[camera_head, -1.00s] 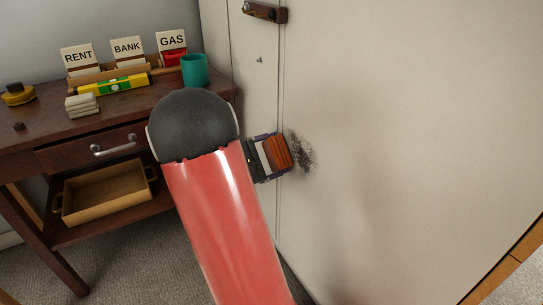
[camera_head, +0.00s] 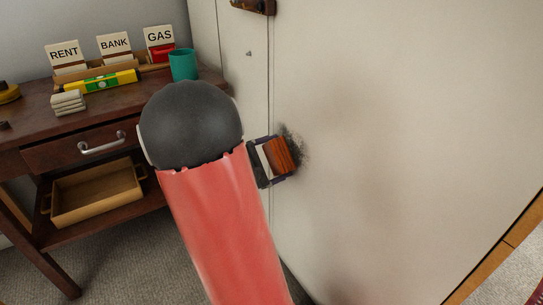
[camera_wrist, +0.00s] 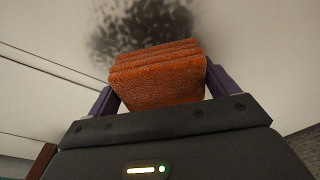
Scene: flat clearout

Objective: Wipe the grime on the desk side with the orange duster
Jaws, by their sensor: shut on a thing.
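The orange duster (camera_head: 277,155) is a ribbed block held in my gripper (camera_head: 272,160). In the wrist view the duster (camera_wrist: 158,78) sits between the two purple fingers of my gripper (camera_wrist: 160,88), which are shut on it. A dark speckled grime patch (camera_head: 297,146) is on the pale upright panel (camera_head: 380,130). In the wrist view the grime (camera_wrist: 160,27) spreads just beyond the duster's far edge. The duster overlaps the left part of the patch in the head view. I cannot tell whether it touches the panel. My arm hides the panel's lower left.
A dark wooden table (camera_head: 115,114) stands at left, with RENT, BANK and GAS cards, a yellow level (camera_head: 100,82), a teal cup (camera_head: 183,64) and a pale stack (camera_head: 68,102). A wooden tray (camera_head: 97,194) is on its lower shelf. A handle (camera_head: 253,6) juts from the panel top.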

